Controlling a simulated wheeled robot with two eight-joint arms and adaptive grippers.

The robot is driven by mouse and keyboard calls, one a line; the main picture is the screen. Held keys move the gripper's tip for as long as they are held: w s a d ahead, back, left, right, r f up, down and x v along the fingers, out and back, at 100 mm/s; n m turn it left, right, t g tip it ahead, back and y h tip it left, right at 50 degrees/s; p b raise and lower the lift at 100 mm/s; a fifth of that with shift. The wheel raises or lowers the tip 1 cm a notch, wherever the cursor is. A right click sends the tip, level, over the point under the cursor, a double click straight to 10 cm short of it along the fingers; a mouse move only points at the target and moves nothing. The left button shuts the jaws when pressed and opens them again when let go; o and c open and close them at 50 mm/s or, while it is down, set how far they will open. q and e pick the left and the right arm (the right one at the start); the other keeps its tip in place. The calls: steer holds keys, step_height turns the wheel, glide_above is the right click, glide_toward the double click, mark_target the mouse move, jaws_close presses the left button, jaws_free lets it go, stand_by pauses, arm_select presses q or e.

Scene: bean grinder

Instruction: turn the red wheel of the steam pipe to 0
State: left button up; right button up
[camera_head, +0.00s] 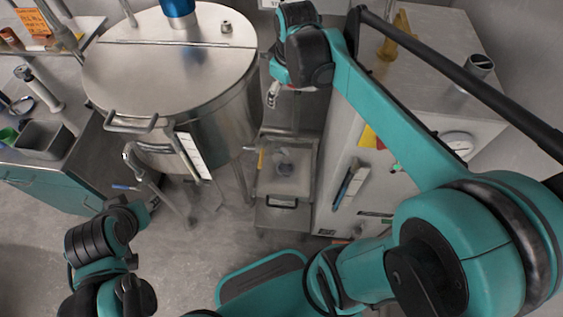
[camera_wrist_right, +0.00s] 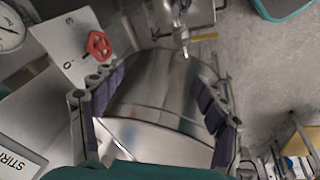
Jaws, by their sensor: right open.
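The red wheel (camera_wrist_right: 98,45) shows in the right wrist view at the upper left, in front of a white plate (camera_wrist_right: 70,32) with dark marks, one looking like a 0. My right gripper (camera_wrist_right: 158,118) is open, its two dark-padded fingers spread wide with nothing held between them. The wheel lies beyond the left finger, apart from it. In the head view my right gripper (camera_head: 272,96) is partly hidden by its own wrist, above the gap between the tank and the white cabinet. I cannot make out the wheel in the head view. Of my left arm only links show, no fingers.
A large steel tank (camera_head: 165,60) with a lid stands at the upper left. A white cabinet (camera_head: 345,150) with a gauge (camera_head: 457,144) stands at the right. A low steel cart (camera_head: 285,180) stands between them. Floor (camera_head: 225,240) is clear in front.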

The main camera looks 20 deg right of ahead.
arm_select(q)
steer(key=shift+f+b, duration=2.75)
steer(key=shift+f, duration=0.15)
arm_select(e)
steer(key=s+a+f+m+t, duration=0.3)
steer(key=s+a+f+m, duration=0.2)
steer(key=s+f, duration=0.6)
steer(key=shift+s+a+f+m+t+y, duration=0.3)
steer(key=shift+s+a+f+m, duration=0.1)
steer(key=shift+s+a, duration=0.6)
steer(key=shift+d+r, duration=0.1)
steer(key=shift+s, duration=0.2)
arm_select(q)
steer(key=shift+c, duration=0.3)
arm_select(e)
steer(key=shift+c, duration=0.4)
